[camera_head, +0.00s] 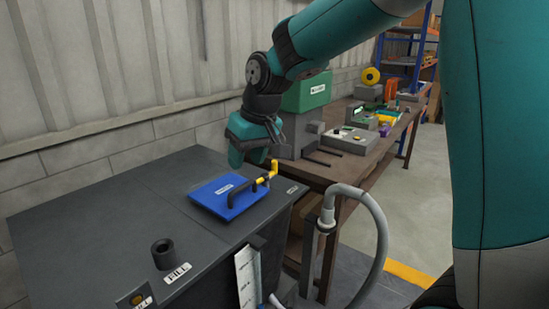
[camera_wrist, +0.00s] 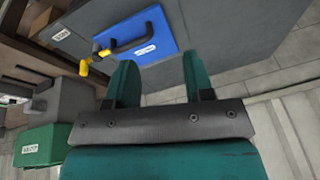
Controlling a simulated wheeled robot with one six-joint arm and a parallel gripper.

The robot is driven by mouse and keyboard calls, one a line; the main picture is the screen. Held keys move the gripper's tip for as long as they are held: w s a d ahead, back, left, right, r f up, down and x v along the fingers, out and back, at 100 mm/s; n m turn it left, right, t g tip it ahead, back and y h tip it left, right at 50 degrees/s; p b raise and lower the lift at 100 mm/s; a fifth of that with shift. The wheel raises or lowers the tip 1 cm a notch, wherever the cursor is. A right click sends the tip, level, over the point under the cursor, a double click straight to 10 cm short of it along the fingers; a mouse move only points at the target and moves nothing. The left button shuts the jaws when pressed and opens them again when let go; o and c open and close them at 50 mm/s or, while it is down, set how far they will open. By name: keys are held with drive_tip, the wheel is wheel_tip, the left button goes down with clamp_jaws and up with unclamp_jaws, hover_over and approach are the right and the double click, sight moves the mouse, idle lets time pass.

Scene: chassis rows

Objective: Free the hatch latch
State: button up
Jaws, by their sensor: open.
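The blue hatch (camera_head: 215,202) lies flat on top of a dark grey cabinet, with a black bar handle (camera_head: 243,190) across it. The yellow latch (camera_head: 267,178) is at the hatch's right edge, with a part standing up. In the wrist view the hatch (camera_wrist: 168,38) is beyond the fingertips, and the yellow latch (camera_wrist: 86,68) is left of the left finger. My gripper (camera_head: 246,160) is above and behind the hatch, apart from the latch. In the wrist view my gripper (camera_wrist: 158,64) has its fingers spread with nothing between them.
The cabinet top (camera_head: 110,205) is mostly clear, with a black filler neck (camera_head: 163,255) near the front. A grey hose (camera_head: 375,225) arches at the right. A brown workbench (camera_head: 345,165) behind holds a green box (camera_head: 307,93) and several devices. A wall is at the back left.

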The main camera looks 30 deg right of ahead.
drive_tip(key=w+d+m+h+p, duration=0.2)
drive_tip(key=w+d+m, duration=0.1)
drive_tip(key=w+d, duration=0.75)
drive_tip(key=m+t+h, duration=0.1)
drive_tip(key=m, duration=0.1)
approach(274, 165)
drive_tip(key=p+x, duration=0.1)
drive_tip(key=x, duration=0.2)
drive_tip(key=p+x, duration=0.2)
drive_tip(key=x, duration=0.2)
drive_tip(key=w+d+p+x, duration=0.1)
drive_tip(key=p+x, duration=0.1)
drive_tip(key=x, duration=0.2)
drive_tip(key=shift+r, duration=0.3)
drive_tip(key=shift+w+f, duration=0.15)
drive_tip(key=shift+f, duration=0.3)
drive_tip(key=shift+c, duration=0.3)
drive_tip(key=c, duration=0.8)
